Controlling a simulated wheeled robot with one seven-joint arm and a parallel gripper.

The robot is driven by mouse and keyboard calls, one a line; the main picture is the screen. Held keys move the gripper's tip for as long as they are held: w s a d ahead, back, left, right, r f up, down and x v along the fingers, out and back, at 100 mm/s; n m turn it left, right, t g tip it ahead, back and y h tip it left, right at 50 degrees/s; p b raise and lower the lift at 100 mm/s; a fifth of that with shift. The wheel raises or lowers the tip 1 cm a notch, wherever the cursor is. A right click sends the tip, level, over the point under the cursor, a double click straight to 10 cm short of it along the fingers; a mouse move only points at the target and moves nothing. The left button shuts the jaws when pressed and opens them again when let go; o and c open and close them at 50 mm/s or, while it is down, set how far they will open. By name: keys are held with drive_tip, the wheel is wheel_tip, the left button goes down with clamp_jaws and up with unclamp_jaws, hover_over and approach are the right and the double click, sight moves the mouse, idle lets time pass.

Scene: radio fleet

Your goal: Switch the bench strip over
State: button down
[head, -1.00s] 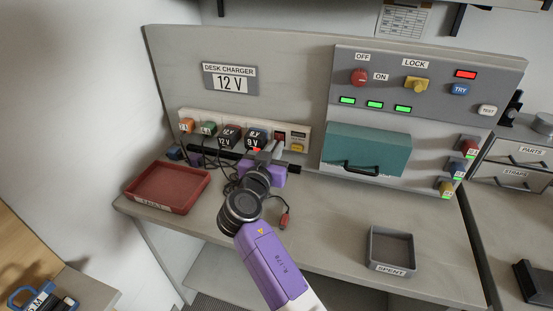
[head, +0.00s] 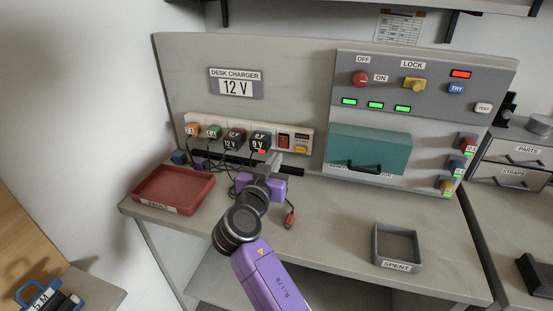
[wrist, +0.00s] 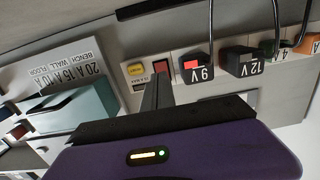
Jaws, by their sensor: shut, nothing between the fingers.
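The bench strip (head: 308,143) is a pale socket strip on the back panel of the bench. Its red rocker switch (head: 284,141) sits right of the plugs and also shows in the wrist view (wrist: 160,67). A yellow button (head: 301,150) is beside it. Orange, green, 12 V (head: 233,139) and 9 V (head: 260,140) plugs fill the strip. A red light shows on the 9 V plug. My gripper (head: 274,158) is shut and empty, just below and in front of the switch. In the wrist view its fingers (wrist: 155,92) point at the switch; contact is unclear.
A red tray (head: 172,190) stands at the bench's left and a grey SPENT tray (head: 397,245) at the front right. A loose cable with a red connector (head: 290,218) lies right of my gripper. The control panel (head: 425,85) and teal cover (head: 369,149) are to the right.

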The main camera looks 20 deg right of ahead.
drive_tip(key=v, duration=0.8)
drive_tip(key=shift+a, duration=0.3)
drive_tip(key=shift+s+r, duration=0.1)
drive_tip(key=a+n+t+y, duration=0.4)
drive_tip(key=a+n+y, duration=0.2)
drive_tip(key=a+n, duration=0.1)
drive_tip(key=s+f+n+y+p, duration=0.2)
drive_tip(key=s+f+n+y, duration=0.3)
drive_tip(key=s, duration=0.6)
drive_tip(key=s+d+m+g+p, duration=0.1)
drive_tip(key=s+d, duration=0.3)
drive_tip(key=s, duration=0.8)
drive_tip(key=s+d+r+m+g+p, duration=0.1)
drive_tip(key=s+d, duration=0.3)
drive_tip(key=s, duration=0.8)
drive_tip(key=s+d+r+m+g+p, duration=0.1)
drive_tip(key=s+d, duration=0.3)
drive_tip(key=s, duration=0.8)
drive_tip(key=shift+m+h+p, duration=0.4)
drive_tip(key=shift+m+p, duration=0.35)
drive_tip(key=shift+m, duration=0.15)
